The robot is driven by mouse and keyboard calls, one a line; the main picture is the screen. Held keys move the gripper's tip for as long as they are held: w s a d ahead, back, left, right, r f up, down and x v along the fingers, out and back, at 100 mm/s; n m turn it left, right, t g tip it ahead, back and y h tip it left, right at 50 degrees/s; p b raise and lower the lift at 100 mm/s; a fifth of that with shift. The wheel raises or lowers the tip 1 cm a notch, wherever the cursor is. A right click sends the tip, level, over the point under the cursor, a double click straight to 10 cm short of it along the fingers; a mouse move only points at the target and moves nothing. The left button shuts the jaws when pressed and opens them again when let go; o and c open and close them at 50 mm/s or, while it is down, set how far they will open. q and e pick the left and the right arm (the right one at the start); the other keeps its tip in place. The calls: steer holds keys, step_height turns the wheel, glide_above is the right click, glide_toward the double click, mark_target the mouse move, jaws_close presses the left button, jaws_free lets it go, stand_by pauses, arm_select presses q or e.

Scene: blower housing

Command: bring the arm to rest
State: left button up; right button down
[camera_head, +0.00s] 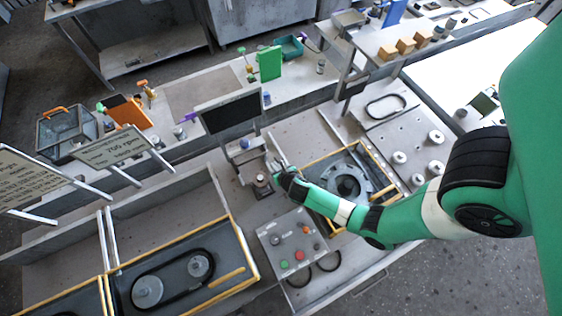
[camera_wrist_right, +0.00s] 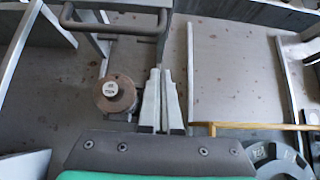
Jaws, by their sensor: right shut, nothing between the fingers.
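My right arm (camera_head: 400,220), green with black and white bands, reaches in from the right across the bench in the head view. Its gripper (camera_head: 279,166) is over the bench, between a small round weight-like part (camera_head: 262,184) and the yellow-edged blower housing (camera_head: 345,185). In the right wrist view the two pale fingers of the gripper (camera_wrist_right: 160,90) are together, with nothing held between them. The round part with a white label (camera_wrist_right: 112,92) stands left of the fingers, apart from them. My left gripper is not in view.
A control box (camera_head: 291,245) with red and green buttons lies below the right arm. A dark screen (camera_head: 229,112) stands behind the gripper. A tray with a belt and two pulleys (camera_head: 172,280) is at lower left. Several metal cylinders (camera_head: 418,179) stand on a plate at right.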

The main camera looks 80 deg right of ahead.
steer(key=v, duration=0.4)
steer(key=shift+s+a+r+p, duration=0.1)
steer(key=shift+s+a+p, duration=0.15)
steer(key=shift+p, duration=0.05)
